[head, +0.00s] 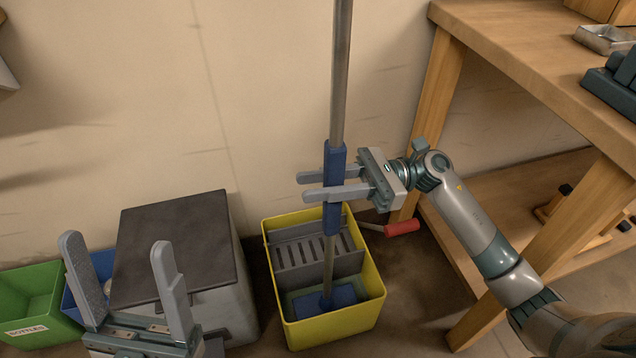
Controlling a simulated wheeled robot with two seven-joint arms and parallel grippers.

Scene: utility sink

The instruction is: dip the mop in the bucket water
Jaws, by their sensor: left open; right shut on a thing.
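The mop (340,90) has a grey metal pole with a blue grip sleeve and stands nearly upright. Its blue head (327,298) is down inside the yellow bucket (342,331), in the front compartment. The bucket has a grey slotted wringer at its back. My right gripper (306,187) is shut on the mop's blue sleeve above the bucket. I cannot tell how deep the head sits in the water. My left gripper (115,249) is open and empty at the lower left, in front of the grey bin.
A grey bin with a dark lid (172,245) stands left of the bucket. A green labelled crate (34,298) and a blue container (103,265) are farther left. A wooden workbench (530,60) stands at right.

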